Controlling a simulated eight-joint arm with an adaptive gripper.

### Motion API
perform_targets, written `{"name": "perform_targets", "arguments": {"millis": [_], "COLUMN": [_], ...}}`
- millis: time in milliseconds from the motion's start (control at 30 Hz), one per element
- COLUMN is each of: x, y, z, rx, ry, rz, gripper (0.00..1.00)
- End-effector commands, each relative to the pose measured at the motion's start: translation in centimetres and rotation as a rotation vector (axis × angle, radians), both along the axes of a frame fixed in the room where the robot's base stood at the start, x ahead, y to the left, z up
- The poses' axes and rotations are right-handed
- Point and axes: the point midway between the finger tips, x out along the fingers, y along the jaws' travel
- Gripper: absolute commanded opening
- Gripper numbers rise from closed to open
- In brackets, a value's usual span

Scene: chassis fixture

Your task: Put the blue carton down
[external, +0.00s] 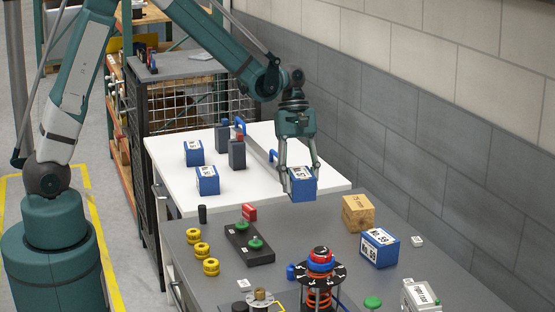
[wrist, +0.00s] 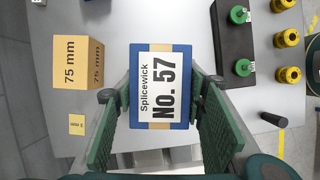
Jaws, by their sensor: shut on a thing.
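A blue carton with a white label reading "Splicewick No. 57" (wrist: 160,88) is between the two fingers of my gripper (wrist: 152,98). In the external view my gripper (external: 301,178) points down and is shut on this blue carton (external: 303,190). The carton appears to be held near the border between the white table (external: 210,215) and the grey table (external: 330,225). I cannot tell its exact height above them. Other blue cartons stand on the white table, one at the back (external: 194,152) and one nearer (external: 208,181). Another, labelled No. 59 (external: 379,248), stands on the grey table.
A tan 75 mm block (external: 358,213) stands near the No. 59 carton. A black base with green knobs (external: 249,244), several yellow rings (external: 202,250) and a red-and-black spring fixture (external: 320,275) occupy the grey table. Dark bottles (external: 237,154) and a blue handle (external: 240,125) are on the white table.

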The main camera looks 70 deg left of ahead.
Motion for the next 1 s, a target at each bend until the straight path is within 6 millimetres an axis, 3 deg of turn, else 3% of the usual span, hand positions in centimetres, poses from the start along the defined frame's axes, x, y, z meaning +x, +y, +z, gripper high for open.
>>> {"name": "perform_targets", "arguments": {"millis": [433,800,1000], "x": [0.0,0.0,1.3], "y": [0.0,0.0,3.0], "z": [0.7,5.0,5.0], "rx": [0.000,0.000,0.005], "ry": [0.000,0.000,0.000], "rz": [0.000,0.000,0.072], "gripper": [0.25,0.25,0.25]}}
